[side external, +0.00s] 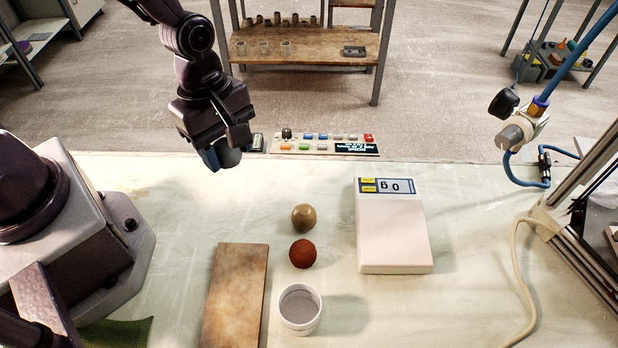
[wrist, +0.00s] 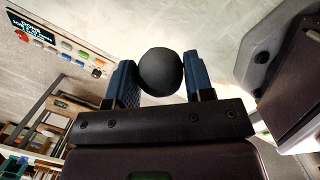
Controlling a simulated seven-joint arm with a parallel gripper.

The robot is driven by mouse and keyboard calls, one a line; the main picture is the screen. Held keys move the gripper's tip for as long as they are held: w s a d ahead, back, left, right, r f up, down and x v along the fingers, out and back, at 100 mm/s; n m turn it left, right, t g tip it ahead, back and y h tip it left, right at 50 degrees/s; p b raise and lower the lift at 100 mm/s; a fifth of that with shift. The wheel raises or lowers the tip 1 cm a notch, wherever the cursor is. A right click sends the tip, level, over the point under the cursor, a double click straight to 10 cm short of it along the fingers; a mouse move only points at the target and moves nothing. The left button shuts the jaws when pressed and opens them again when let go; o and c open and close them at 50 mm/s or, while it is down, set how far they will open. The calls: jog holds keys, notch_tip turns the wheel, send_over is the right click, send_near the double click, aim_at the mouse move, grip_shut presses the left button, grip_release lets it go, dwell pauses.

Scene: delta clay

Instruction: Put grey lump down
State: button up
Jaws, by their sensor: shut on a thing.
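My gripper (side external: 222,155) is at the upper left of the table in the side view, raised above it near the far edge. In the wrist view its two blue fingers (wrist: 160,80) are shut on a dark grey round lump (wrist: 160,71). A tan lump (side external: 303,218) and a red-brown lump (side external: 303,254) sit on the pale table (side external: 470,280), in a line with a white round cup (side external: 300,328).
A wooden board (side external: 236,297) lies left of the cup. A white scale (side external: 392,240) stands to the right, its display reading 0 g upside down. A button panel (side external: 325,143) sits at the far edge. A cable (side external: 515,270) crosses the right side. Table between board and panel is clear.

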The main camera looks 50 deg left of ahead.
jog(key=w+d+f, duration=0.3)
jog(key=w+f, duration=0.1)
jog(key=w, duration=0.4)
send_over(311, 187)
jog(key=f, duration=0.5)
jog(key=shift+s+a, duration=0.2)
jog(key=shift+a, duration=0.2)
jog(key=shift+w+d+f, duration=0.1)
jog(key=shift+w+f, duration=0.1)
jog(key=shift+f, duration=1.6)
jog(key=shift+f, duration=0.1)
jog(key=o, duration=1)
jog(key=r, duration=0.4)
jog(key=a+r, duration=0.1)
jog(key=r, duration=0.3)
jog(key=a+r, duration=0.1)
jog(key=r, duration=0.3)
jog(key=shift+r, duration=0.15)
